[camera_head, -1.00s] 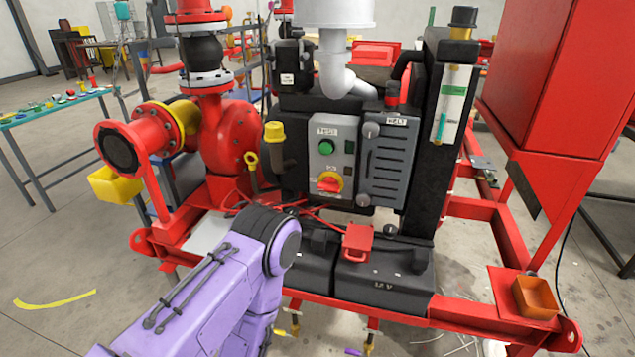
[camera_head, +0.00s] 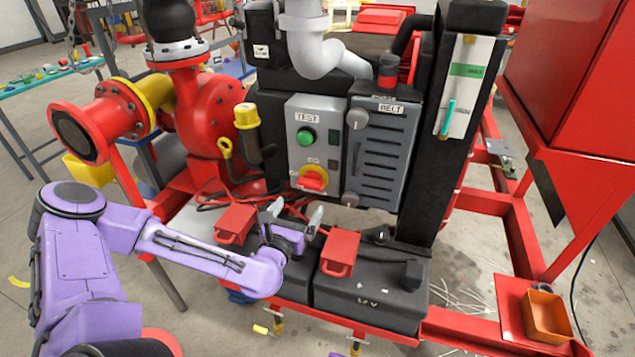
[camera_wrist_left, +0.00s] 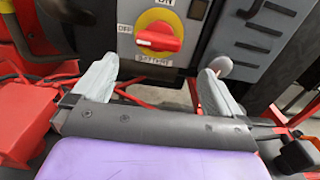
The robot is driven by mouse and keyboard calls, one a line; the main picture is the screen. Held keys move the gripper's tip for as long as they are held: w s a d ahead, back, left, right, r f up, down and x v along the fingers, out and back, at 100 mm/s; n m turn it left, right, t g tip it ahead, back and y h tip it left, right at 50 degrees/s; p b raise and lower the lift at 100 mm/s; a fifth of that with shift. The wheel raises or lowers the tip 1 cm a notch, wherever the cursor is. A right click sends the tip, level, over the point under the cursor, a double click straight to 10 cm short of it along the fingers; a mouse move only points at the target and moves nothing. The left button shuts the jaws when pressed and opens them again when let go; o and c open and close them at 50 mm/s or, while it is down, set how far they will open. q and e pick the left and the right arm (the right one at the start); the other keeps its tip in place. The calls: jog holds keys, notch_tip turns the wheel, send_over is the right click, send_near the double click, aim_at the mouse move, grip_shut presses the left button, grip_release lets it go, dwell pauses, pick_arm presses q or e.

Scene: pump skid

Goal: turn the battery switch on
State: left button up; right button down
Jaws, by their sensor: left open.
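The battery switch (camera_head: 313,179) is a red knob on a yellow disc, low on a grey panel (camera_head: 306,140). In the left wrist view the red knob (camera_wrist_left: 158,38) lies nearly level, with OFF at its left, ON above and a battery label below. My left gripper (camera_head: 296,212) is open and empty, just below and in front of the switch. In the left wrist view its two pale fingers (camera_wrist_left: 158,70) stand apart, one each side of the knob and below it, not touching it. My right gripper is not in view.
A green TEST button (camera_head: 305,137) sits above the switch. A grey louvred box (camera_head: 376,150) adjoins the panel on the right. Black batteries with red terminal covers (camera_head: 340,253) lie below the gripper. A yellow-capped pipe (camera_head: 247,117) stands left of the panel.

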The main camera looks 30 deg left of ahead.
aim_at(308, 187)
pick_arm(q)
jog(key=w, duration=0.1)
jog(key=w+a, duration=0.1)
jog(key=w+r+p, duration=0.1)
jog(key=shift+w+a+r, duration=0.1)
jog(key=shift+w+a, duration=0.15)
jog(key=x, duration=0.3)
jog(key=f+x, duration=0.1)
jog(key=shift+w+p, duration=0.35)
jog(key=shift+w, duration=0.05)
jog(key=shift+s+d+r, duration=0.1)
jog(key=shift+s+r, duration=0.1)
jog(key=c, duration=1)
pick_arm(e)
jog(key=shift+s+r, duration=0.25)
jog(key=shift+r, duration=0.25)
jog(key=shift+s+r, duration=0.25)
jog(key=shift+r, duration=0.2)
